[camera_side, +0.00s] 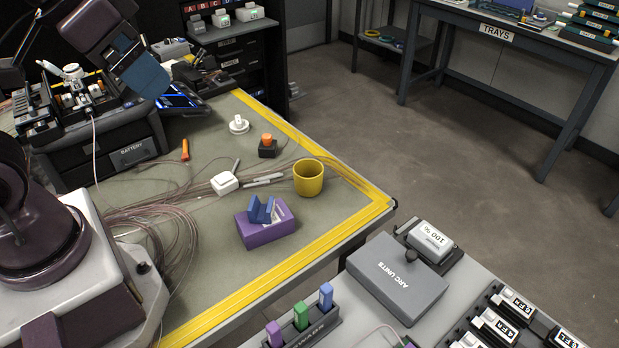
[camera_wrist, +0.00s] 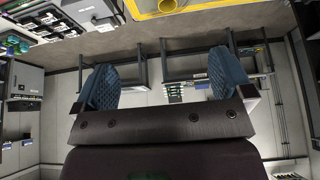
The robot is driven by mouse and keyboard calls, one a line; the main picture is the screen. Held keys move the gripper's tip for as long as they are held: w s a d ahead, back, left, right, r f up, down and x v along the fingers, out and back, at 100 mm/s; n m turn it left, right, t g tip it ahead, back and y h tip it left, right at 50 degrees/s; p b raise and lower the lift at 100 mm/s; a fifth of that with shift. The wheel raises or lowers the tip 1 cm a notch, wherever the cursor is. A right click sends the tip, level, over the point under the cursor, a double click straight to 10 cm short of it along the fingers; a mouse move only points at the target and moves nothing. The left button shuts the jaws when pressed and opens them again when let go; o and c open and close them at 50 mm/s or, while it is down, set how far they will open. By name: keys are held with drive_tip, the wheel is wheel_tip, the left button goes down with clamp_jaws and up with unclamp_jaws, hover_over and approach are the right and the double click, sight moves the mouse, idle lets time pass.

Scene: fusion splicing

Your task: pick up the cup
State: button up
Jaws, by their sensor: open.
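The yellow cup (camera_side: 308,179) stands upright on the workbench near its right corner, with its open top facing up. In the wrist view a yellow round shape, likely the cup (camera_wrist: 168,6), shows at the top edge, partly cut off. My gripper (camera_wrist: 161,72) shows in the wrist view with its two blue textured fingers wide apart and nothing between them. It is clear of the cup.
An orange-topped black block (camera_side: 267,146) stands behind. The yellow-taped bench edge (camera_side: 345,230) is close on the right.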

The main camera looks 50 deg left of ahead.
drive_tip(key=shift+w, duration=0.1)
drive_tip(key=w+f+m+g+y, duration=0.4)
drive_tip(key=w+f+m+y, duration=0.3)
drive_tip(key=w+f+m, duration=0.4)
drive_tip(key=m+t+y, duration=0.4)
drive_tip(key=m+t, duration=0.2)
drive_tip(key=m, duration=0.8)
approach(307, 166)
drive_tip(key=x, duration=0.7)
drive_tip(key=shift+f, duration=0.15)
drive_tip(key=c, duration=1.1)
drive_tip(key=shift+o, duration=0.2)
